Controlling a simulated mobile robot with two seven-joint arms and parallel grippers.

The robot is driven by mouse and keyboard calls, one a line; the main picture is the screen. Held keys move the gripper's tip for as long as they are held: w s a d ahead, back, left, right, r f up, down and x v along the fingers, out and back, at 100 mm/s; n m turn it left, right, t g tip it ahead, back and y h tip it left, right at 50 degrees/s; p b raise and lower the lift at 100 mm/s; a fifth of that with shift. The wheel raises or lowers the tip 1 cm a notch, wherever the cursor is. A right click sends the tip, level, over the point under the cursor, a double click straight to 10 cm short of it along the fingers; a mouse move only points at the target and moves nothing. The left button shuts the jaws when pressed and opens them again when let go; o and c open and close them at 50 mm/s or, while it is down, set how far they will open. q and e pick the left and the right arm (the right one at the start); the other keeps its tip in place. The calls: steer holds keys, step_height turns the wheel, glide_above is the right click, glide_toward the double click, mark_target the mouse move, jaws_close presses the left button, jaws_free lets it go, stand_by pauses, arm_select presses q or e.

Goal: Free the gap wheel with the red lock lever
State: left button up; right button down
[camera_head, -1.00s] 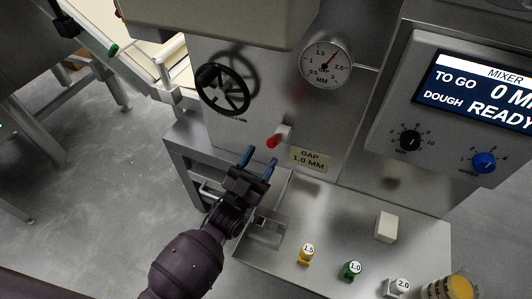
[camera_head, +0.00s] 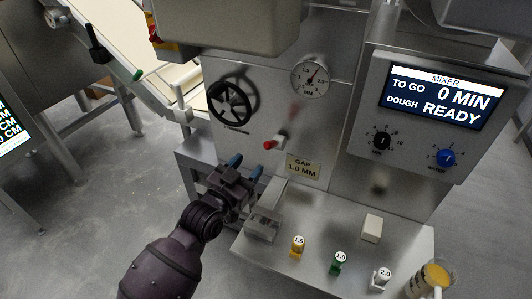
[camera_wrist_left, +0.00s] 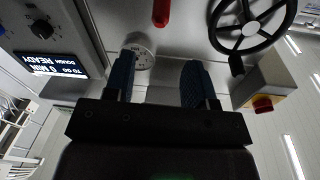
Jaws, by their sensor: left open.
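The red lock lever (camera_head: 271,144) sticks out from the machine's steel front panel, below and right of the gap wheel (camera_head: 233,100), a black spoked handwheel. In the left wrist view the red lever (camera_wrist_left: 161,13) is at the top centre and the wheel (camera_wrist_left: 250,28) is at the upper right. My left gripper (camera_head: 249,166) is open with blue fingertips. It is just below and left of the lever, apart from it, with nothing between the fingers. My right gripper is not in view.
A round gauge (camera_head: 310,76) and a "GAP 1.0 MM" plate (camera_head: 302,167) are on the panel. Yellow (camera_head: 297,246), green (camera_head: 339,262) and white (camera_head: 380,278) numbered pieces, a pale block (camera_head: 371,228) and a cup (camera_head: 431,280) stand on the steel shelf.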

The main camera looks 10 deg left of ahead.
mark_target(269, 145)
arm_select(q)
steer(key=shift+g, duration=0.3)
steer(key=x, duration=0.3)
steer(key=f+b+x, duration=0.1)
steer(key=x, duration=0.2)
steer(key=b+x, duration=0.1)
steer(key=x, duration=0.3)
steer(key=shift+w+a+f, duration=0.1)
steer(key=shift+w+f, duration=0.05)
steer(key=shift+f, duration=0.1)
steer(key=shift+w, duration=0.4)
steer(key=shift+r, duration=0.15)
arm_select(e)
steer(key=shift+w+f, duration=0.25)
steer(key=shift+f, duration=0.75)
arm_select(q)
steer(key=shift+c, duration=0.3)
